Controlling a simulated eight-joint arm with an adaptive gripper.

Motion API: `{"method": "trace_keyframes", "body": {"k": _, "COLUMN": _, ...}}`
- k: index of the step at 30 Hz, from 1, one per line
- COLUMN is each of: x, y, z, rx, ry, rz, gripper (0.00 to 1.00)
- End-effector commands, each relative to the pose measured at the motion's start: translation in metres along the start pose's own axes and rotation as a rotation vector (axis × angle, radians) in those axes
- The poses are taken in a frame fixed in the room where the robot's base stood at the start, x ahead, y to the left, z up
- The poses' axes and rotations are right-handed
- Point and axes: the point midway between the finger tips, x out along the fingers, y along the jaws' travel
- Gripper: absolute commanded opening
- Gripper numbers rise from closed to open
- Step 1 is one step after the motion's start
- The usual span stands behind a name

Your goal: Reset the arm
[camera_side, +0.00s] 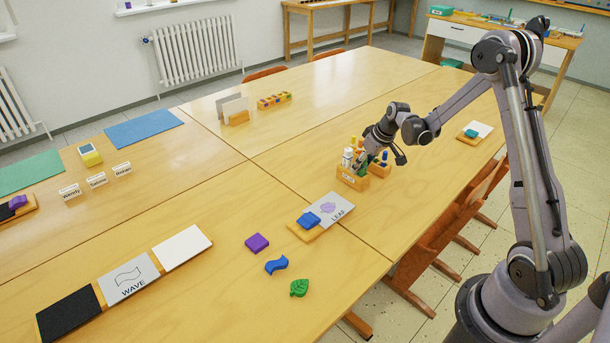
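My arm reaches in from the right in the side view. My gripper (362,163) is low over the table, right at a small wooden holder (352,180) with bottles and other small items in it. The fingers point down among these items. They are small and partly hidden, so I cannot tell whether they are open or shut or touch anything.
In front lie a purple block (257,243), a blue wave (276,264), a green leaf (299,288) and a LEAF card (332,207) beside a blue pad (309,219). A WAVE card (128,277) lies at front left.

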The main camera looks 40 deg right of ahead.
Motion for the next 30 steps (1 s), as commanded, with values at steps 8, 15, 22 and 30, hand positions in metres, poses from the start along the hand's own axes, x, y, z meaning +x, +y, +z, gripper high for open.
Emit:
{"method": "trace_keyframes", "body": {"k": 8, "x": 0.0000, "y": 0.0000, "z": 0.0000, "rx": 0.000, "ry": 0.000, "rz": 0.000, "gripper": 0.50}}
{"method": "trace_keyframes", "body": {"k": 15, "x": 0.0000, "y": 0.0000, "z": 0.0000, "rx": 0.000, "ry": 0.000, "rz": 0.000, "gripper": 0.50}}
{"method": "trace_keyframes", "body": {"k": 22, "x": 0.0000, "y": 0.0000, "z": 0.0000, "rx": 0.000, "ry": 0.000, "rz": 0.000, "gripper": 0.61}}
{"method": "trace_keyframes", "body": {"k": 30, "x": 0.0000, "y": 0.0000, "z": 0.0000, "rx": 0.000, "ry": 0.000, "rz": 0.000, "gripper": 0.61}}
